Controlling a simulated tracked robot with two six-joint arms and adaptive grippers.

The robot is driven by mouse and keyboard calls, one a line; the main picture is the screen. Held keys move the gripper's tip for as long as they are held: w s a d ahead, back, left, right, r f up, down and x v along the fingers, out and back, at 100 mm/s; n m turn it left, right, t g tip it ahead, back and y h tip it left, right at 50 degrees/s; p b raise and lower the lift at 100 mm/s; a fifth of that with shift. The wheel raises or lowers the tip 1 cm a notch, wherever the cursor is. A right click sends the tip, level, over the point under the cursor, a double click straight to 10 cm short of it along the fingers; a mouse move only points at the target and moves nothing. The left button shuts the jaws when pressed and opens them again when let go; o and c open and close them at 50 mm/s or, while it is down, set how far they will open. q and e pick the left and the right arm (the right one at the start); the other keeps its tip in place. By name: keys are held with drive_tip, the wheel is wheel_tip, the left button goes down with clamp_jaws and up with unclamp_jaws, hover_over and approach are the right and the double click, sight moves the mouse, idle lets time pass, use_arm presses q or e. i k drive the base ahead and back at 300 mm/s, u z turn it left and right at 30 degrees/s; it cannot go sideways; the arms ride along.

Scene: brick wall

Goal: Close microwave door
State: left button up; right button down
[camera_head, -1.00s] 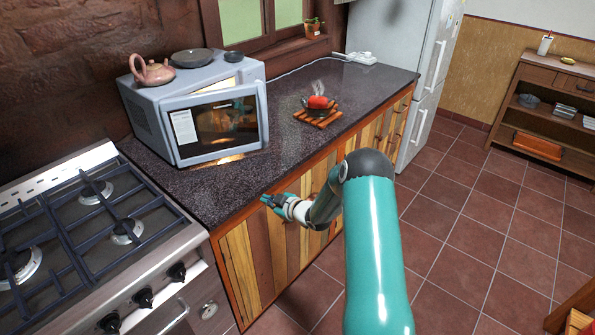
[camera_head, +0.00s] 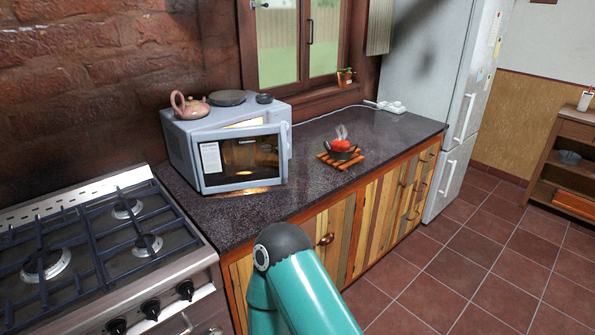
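The grey-blue microwave (camera_head: 182,150) stands on the dark countertop beside the stove. Its door (camera_head: 242,158), with a dark window and a white label, is ajar. A lit gap shows above the door's top edge, and light falls on the counter below. The handle is at the door's right side. A teal arm of mine with a dark joint rises at the bottom middle, in front of the counter and apart from the microwave. Neither of my grippers is in view.
A pink teapot (camera_head: 189,105), a dark plate (camera_head: 228,98) and a small dark bowl (camera_head: 264,98) sit on the microwave. A pan with red food (camera_head: 341,147) rests on a wooden trivet (camera_head: 340,160) to the right. The gas stove (camera_head: 100,245) is at left.

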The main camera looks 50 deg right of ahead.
sight(237, 158)
drive_tip(key=z, duration=0.6)
drive_tip(key=k, duration=0.15)
drive_tip(key=z, duration=0.6)
drive_tip(key=i, duration=0.25)
drive_tip(key=z, duration=0.9)
drive_tip(key=i, duration=0.7)
drive_tip(key=u, duration=3.45)
drive_tip(key=k, duration=0.1)
drive_tip(key=z, duration=1.95)
